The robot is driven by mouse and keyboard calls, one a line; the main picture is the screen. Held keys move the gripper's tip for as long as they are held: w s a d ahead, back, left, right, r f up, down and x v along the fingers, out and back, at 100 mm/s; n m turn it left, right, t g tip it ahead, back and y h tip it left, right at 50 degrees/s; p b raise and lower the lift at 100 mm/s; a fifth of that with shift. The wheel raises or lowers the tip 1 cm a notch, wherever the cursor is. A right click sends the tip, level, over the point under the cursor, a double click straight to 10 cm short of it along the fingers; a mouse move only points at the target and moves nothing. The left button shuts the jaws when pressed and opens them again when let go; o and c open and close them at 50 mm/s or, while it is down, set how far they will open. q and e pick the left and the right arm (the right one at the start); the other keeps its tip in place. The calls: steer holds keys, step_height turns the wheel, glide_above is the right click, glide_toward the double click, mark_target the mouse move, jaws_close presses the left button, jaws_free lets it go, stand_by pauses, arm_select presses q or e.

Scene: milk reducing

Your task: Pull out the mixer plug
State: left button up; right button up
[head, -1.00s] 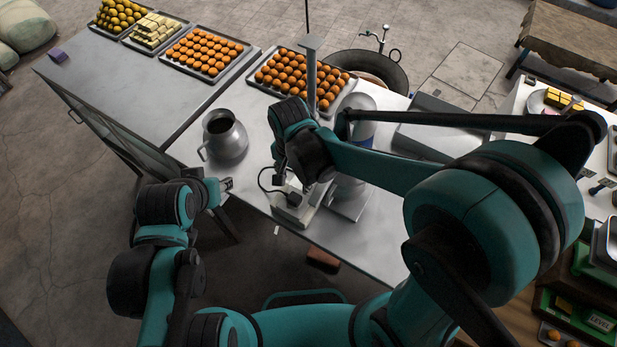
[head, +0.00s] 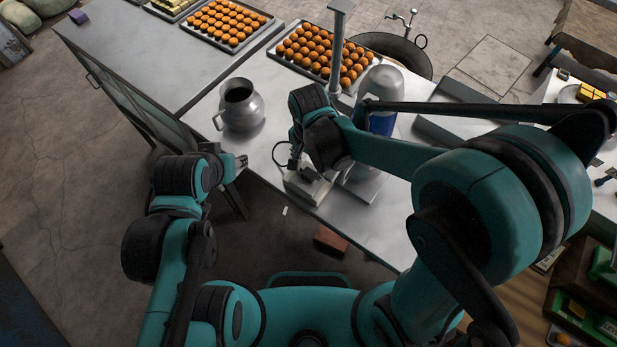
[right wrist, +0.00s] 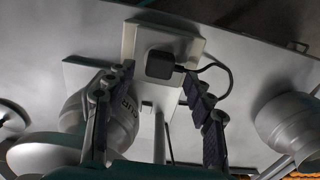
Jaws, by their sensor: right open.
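The black mixer plug (right wrist: 160,65) sits in a pale socket block (right wrist: 187,46) in the right wrist view, with its black cable (right wrist: 221,70) curving off to the right. My right gripper (right wrist: 156,82) is open, its two fingers on either side of the plug's near side, with nothing between them. In the head view my right gripper (head: 300,160) is over the socket block (head: 305,188) at the table's front edge; its arm partly hides the plug. The mixer (head: 383,95), silver and blue, stands behind that arm. My left gripper (head: 238,163) is beside the table's front edge; its jaw state is unclear.
A metal jug (head: 240,105) stands left of the socket block on the metal table (head: 205,125). A tray of orange balls (head: 291,62) lies behind, next to an upright post (head: 337,50). A brown brick-like block (head: 330,240) is below the table edge.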

mark_target(307, 172)
arm_select(q)
steer(key=shift+f+b, duration=1.45)
steer(key=shift+f, duration=0.45)
arm_select(e)
steer(key=shift+f, duration=1.95)
arm_select(q)
steer(key=shift+r, duration=0.1)
steer(key=shift+f, duration=0.3)
arm_select(e)
steer(key=shift+w+a, duration=0.15)
steer(key=shift+a, duration=0.1)
jaws_close()
steer(key=shift+r, duration=0.15)
arm_select(q)
steer(key=shift+r+p, duration=1.85)
steer(key=shift+r, duration=0.25)
arm_select(e)
steer(key=shift+r, duration=2.9)
